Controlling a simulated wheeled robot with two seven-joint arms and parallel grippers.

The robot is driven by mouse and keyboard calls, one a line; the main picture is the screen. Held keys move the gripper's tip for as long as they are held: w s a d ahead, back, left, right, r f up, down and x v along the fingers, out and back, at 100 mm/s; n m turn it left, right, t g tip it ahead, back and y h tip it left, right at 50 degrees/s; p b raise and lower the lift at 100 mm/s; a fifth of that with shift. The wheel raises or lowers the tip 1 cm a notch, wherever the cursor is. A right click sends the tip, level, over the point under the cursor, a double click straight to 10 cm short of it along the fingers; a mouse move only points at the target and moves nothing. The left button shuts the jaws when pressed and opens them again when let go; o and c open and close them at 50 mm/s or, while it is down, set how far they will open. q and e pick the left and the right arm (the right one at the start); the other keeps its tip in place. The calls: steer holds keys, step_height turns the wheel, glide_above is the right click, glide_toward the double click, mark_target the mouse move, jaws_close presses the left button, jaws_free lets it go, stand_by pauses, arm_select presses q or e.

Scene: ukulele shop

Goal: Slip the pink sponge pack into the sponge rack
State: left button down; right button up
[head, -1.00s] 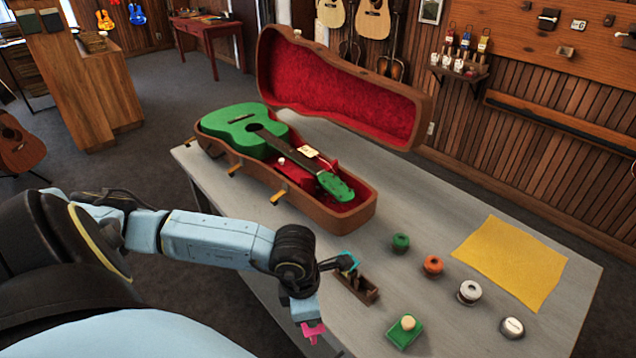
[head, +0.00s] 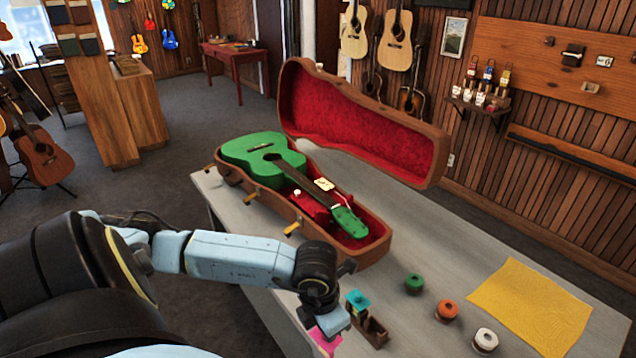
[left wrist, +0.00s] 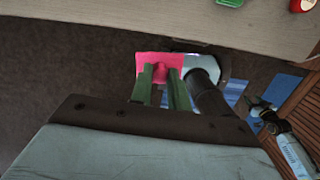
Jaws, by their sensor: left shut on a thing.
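The pink sponge pack (head: 325,342) is held at the table's near edge, left of the sponge rack and apart from it in the head view. My left gripper is shut on the pack's knob; in the left wrist view its green fingers (left wrist: 159,84) are on either side of the knob, with the pink pack (left wrist: 147,63) beyond. The small brown rack (head: 375,333) stands on the table with a teal pack (head: 358,300) at its far left end; its near end looks empty.
The grey table (head: 410,252) carries an open case (head: 375,248) with a green ukulele (head: 255,155), and green (head: 413,283), orange (head: 447,310) and white (head: 485,340) round items. A yellow cloth (head: 530,305) lies at the right. The tabletop between rack and case is clear.

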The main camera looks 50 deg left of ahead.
arm_select(q)
steer(key=shift+w+d+b, duration=0.7)
steer(key=shift+w+b, duration=2.15)
steer(key=shift+w, duration=5.4)
step_height(320, 180, down, 9)
steer(key=b, duration=0.6)
steer(key=shift+f, duration=0.15)
steer(key=c, duration=1.3)
jaws_free()
steer(key=shift+o, duration=0.2)
